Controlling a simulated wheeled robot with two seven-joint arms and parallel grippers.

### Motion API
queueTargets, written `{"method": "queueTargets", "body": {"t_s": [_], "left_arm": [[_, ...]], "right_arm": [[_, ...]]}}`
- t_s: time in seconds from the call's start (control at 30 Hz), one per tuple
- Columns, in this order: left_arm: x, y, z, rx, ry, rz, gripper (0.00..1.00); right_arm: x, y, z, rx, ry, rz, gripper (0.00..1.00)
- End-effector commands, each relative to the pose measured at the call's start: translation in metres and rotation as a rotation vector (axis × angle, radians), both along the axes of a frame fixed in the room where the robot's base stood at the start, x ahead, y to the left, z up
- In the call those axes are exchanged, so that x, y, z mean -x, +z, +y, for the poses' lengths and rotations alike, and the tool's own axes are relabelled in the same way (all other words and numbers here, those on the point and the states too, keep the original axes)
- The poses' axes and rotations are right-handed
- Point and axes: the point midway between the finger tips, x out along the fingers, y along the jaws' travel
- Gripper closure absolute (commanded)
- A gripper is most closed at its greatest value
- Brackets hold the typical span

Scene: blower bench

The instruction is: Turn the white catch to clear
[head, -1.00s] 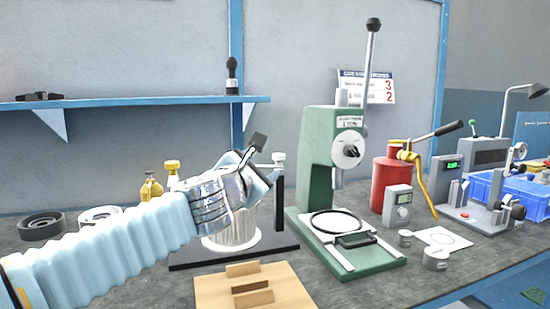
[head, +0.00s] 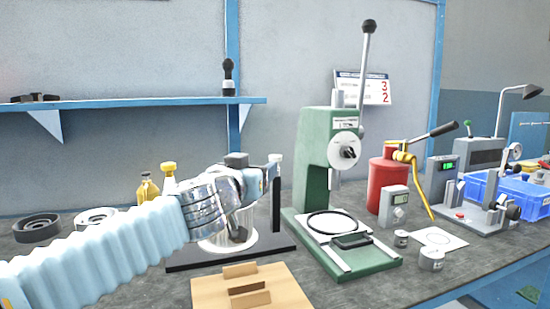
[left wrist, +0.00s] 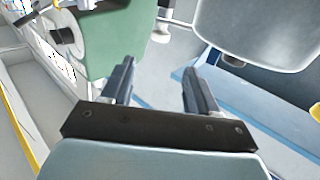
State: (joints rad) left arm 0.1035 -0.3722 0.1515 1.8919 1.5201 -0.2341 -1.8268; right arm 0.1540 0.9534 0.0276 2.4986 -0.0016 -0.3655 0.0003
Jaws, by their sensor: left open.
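The white catch (head: 276,159) is a small pale knob on top of the black right post of a dark stand (head: 277,205) on the bench. It also shows in the left wrist view (left wrist: 161,32), beyond and between my fingertips. My left gripper (head: 264,178) is close to the catch, just left of it in the head view; its two fingers (left wrist: 158,75) are apart with nothing between them. No contact with the catch shows. My right gripper is out of view.
A green press (head: 315,165) with a tall lever stands close on the right. A wooden block (head: 253,290) lies in front. Black and pale rings (head: 38,228) lie at the left.

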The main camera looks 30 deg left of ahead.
Motion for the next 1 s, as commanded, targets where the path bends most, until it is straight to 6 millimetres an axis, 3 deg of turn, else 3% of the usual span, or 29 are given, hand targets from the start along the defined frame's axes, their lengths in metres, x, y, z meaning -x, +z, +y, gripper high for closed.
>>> {"method": "queueTargets", "body": {"t_s": [0.23,0.5,0.7,1.0], "left_arm": [[-0.052,-0.005,0.010,0.006,-0.001,0.002,0.41],[-0.106,-0.002,0.022,0.005,0.001,0.001,0.41],[-0.124,-0.001,0.026,0.005,0.001,0.000,0.41],[-0.126,-0.001,0.026,0.005,0.000,0.000,0.41]], "right_arm": [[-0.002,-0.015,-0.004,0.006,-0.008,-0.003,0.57],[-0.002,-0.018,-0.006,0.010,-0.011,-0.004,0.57],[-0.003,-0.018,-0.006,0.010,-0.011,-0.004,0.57],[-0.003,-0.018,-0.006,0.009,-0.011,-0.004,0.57]]}}
